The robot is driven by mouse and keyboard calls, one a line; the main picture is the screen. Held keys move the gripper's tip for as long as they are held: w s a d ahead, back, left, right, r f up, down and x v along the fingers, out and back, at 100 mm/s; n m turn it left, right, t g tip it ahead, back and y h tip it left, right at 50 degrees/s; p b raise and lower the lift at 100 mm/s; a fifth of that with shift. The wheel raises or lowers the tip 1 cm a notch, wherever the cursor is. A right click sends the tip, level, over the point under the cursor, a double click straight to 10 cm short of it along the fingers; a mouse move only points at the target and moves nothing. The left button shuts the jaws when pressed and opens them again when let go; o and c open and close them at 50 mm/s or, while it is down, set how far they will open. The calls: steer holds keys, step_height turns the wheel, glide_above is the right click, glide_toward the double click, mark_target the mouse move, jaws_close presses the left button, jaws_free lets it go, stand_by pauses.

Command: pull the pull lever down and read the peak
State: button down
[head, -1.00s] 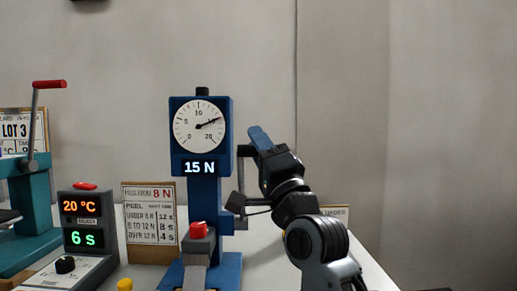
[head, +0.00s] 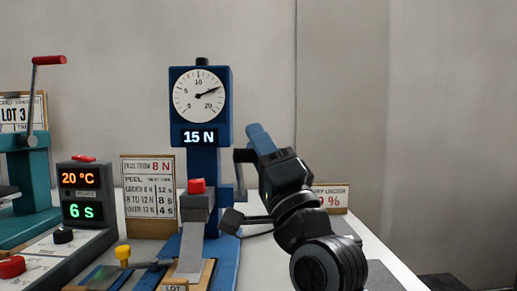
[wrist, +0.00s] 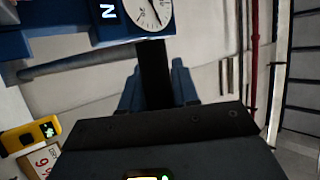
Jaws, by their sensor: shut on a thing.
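The blue peel tester (head: 222,105) stands upright at the middle of the head view. Its round dial (head: 199,94) has the needle between 15 and 20, and its display (head: 199,137) reads 15 N. The pull lever (head: 240,172) is a dark bar at the tester's right side. My gripper (head: 261,140), with blue fingers, is at the lever's handle to the right of the tester. In the wrist view the black handle (wrist: 154,75) lies between the fingers, which are shut on it; part of the dial (wrist: 150,14) shows above. The contact itself is partly hidden by my gripper.
Left of the tester are a card stand (head: 148,190) reading 8 N and a sealer box (head: 86,200) showing 20 °C and 6 s. A teal press (head: 30,180) with a red-handled lever is farther left. A sign (head: 334,197) stands behind my arm. The table's right edge is close.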

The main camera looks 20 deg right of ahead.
steer(key=shift+s+a+f+n+t+y+b, duration=0.3)
steer(key=shift+s+f+n+y+b, duration=0.25)
steer(key=shift+b, duration=0.6)
steer(key=shift+s+a+f+n+t+y+b, duration=0.25)
steer(key=shift+s+n+y+b, duration=0.35)
steer(key=shift+b, duration=0.5)
steer(key=shift+s+a+f, duration=0.1)
steer(key=shift+s+f, duration=0.05)
steer(key=c, duration=0.9)
jaws_free()
steer(key=shift+s, duration=0.1)
steer(key=b, duration=0.2)
glide_toward(255, 156)
steer(key=shift+w+r, duration=0.5)
steer(key=shift+w, duration=0.05)
steer(key=shift+s, duration=0.1)
